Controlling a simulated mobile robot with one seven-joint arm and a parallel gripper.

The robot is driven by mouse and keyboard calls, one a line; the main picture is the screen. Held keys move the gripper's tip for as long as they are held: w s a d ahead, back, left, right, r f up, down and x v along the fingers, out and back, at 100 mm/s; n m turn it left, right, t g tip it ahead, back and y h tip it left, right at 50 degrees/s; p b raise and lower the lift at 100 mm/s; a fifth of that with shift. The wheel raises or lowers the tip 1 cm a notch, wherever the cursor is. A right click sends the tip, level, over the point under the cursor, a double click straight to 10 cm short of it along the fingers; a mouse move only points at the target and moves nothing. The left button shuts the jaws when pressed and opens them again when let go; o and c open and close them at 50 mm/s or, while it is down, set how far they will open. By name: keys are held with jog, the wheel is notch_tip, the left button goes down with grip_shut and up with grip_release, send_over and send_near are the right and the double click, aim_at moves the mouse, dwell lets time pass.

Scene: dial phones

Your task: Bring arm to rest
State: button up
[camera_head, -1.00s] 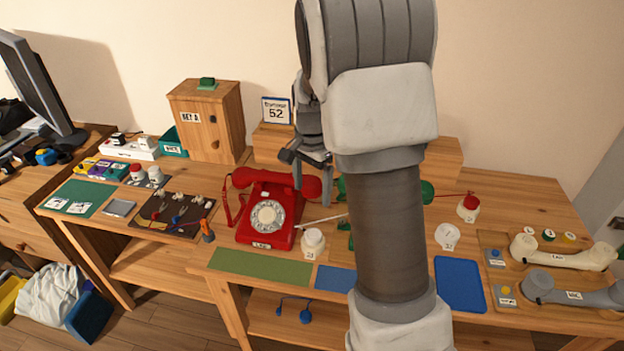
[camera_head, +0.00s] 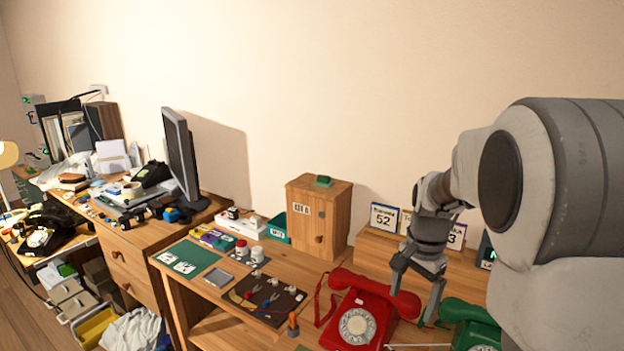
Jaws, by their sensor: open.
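My arm comes in from the right side of the head view and reaches over the table. My gripper (camera_head: 416,291) points down with its fingers spread, and nothing shows between them. It appears just above or behind the gap between the red dial phone (camera_head: 368,312) and the green dial phone (camera_head: 467,322). I cannot tell its exact height or whether it touches either phone. The red phone has its handset on top. The green phone is cut by the frame's bottom edge and partly hidden by my arm.
A wooden cabinet (camera_head: 319,218) and number cards (camera_head: 384,217) stand at the back near the wall. A dark tool mat (camera_head: 264,298) and a green mat (camera_head: 187,258) lie left of the red phone. A monitor (camera_head: 180,155) stands on the cluttered desk further left.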

jog(key=s+a+r+n+t, duration=0.1)
jog(key=s+a+r+n, duration=0.1)
jog(key=s, duration=0.5)
jog(key=s+a+r+n+t, duration=0.2)
jog(key=s+a+r+n, duration=0.1)
jog(key=s+r+n, duration=0.2)
jog(key=s+a+r+n+t, duration=0.1)
jog(key=s+r+n, duration=0.3)
jog(key=s, duration=0.5)
jog(key=shift+a+t+p, duration=0.4)
jog(key=shift+a+p, duration=0.05)
jog(key=shift+a, duration=0.45)
jog(key=c, duration=0.7)
jog(key=shift+o, duration=0.2)
jog(key=shift+d, duration=0.25)
